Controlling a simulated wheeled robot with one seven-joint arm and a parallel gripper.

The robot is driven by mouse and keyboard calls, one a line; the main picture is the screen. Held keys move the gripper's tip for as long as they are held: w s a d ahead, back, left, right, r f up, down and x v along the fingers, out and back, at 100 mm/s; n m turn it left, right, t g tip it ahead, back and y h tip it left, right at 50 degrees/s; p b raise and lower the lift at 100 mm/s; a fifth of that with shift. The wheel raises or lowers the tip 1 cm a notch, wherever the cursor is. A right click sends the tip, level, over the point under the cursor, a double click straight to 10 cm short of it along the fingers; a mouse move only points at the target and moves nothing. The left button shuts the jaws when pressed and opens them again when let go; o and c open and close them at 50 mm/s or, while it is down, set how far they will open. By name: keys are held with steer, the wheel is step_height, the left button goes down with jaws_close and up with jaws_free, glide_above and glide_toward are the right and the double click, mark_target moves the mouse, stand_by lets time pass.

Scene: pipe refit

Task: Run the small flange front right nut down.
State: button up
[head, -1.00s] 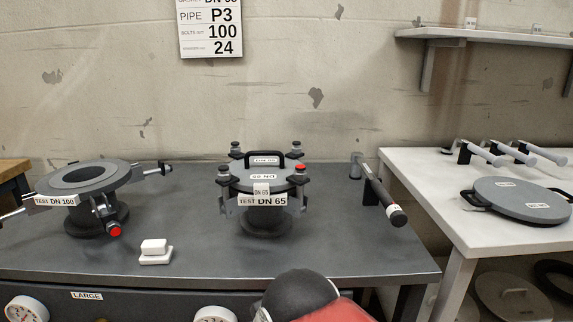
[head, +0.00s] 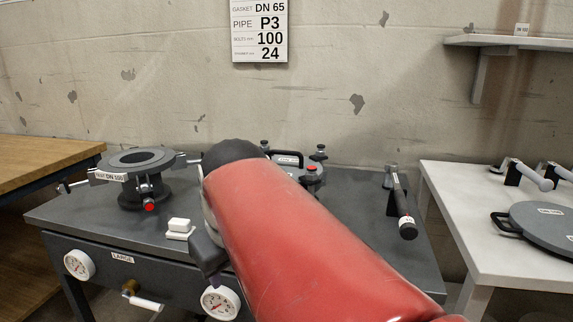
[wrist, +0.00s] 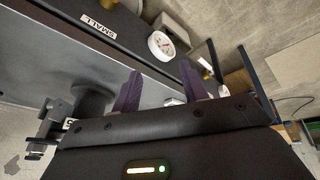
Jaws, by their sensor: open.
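The small flange, labelled DN 65 (head: 288,160), stands at the middle of the bench in the head view. My red arm hides its lower and left part. Its front right nut (head: 312,169) shows a red top at the flange's right side. Two dark nuts show at the back. In the wrist view, my gripper (wrist: 163,86) is open, with two purple fingers apart and nothing between them. The wrist picture is tilted, and a dark flange post (wrist: 93,100) with bolt hardware shows left of the fingers. My fingers are apart from the nut.
A larger flange labelled DN 100 (head: 140,160) stands at left on the bench. White blocks (head: 180,229) lie before it. A black-handled tool (head: 402,208) rests at the bench's right end. A white table (head: 468,235) holds a round cover (head: 548,228). Gauges (head: 220,302) line the bench front.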

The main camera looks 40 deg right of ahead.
steer(key=w+d+r+n, duration=0.1)
steer(key=w+d+r, duration=0.4)
steer(key=w+r, duration=0.15)
steer(key=n+y, duration=0.3)
steer(key=n, duration=0.1)
glide_toward(314, 168)
steer(key=f, duration=0.1)
steer(key=b+x, duration=0.2)
steer(key=x, duration=0.6)
steer(key=shift+w+b, duration=0.15)
steer(key=shift+b, duration=0.15)
steer(key=shift+r, duration=0.1)
steer(key=shift+a+g, duration=0.1)
steer(key=shift+g, duration=0.2)
jaws_close()
